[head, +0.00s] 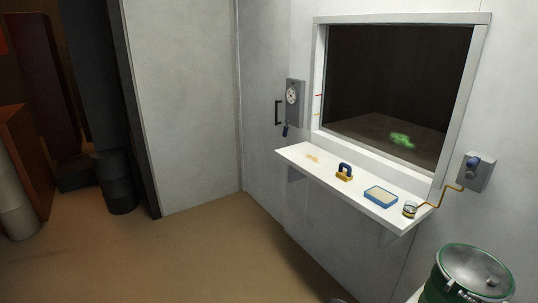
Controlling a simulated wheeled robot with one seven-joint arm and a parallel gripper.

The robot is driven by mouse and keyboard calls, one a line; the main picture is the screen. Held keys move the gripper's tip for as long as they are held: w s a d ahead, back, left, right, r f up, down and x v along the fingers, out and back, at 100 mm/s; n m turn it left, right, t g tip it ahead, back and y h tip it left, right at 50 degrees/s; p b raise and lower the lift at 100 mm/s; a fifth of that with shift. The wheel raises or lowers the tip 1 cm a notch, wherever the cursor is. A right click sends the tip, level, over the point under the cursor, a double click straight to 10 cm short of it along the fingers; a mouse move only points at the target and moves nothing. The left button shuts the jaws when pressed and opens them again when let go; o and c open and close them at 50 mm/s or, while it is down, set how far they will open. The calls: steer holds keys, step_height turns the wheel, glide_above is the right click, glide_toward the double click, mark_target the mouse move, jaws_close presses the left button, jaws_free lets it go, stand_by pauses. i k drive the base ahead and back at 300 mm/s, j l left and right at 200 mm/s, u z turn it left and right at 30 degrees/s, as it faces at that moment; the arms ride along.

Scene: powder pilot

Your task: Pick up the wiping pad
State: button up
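My gripper is not in view.
A blue-rimmed shallow tray (367,194) and a small round container (409,210) stand right of the pad. An orange-tan smear (313,157) marks the shelf's left part. A green drum (450,285) stands front right. The brown floor (215,255) before the shelf is clear.

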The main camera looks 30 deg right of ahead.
mark_target(345, 176)
steer(key=i+z, duration=0.3)
steer(key=i, duration=0.45)
steer(key=i+j+z, duration=0.15)
steer(key=i+z, duration=0.2)
steer(key=i, duration=0.4)
steer(key=i+l+z, duration=0.25)
steer(key=i+l, duration=0.15)
steer(key=i+l+z, duration=0.25)
steer(key=i, duration=0.35)
steer(key=i+l, duration=0.15)
steer(key=l, duration=0.25)
steer(key=i+l+z, duration=0.1)
steer(key=l, duration=0.25)
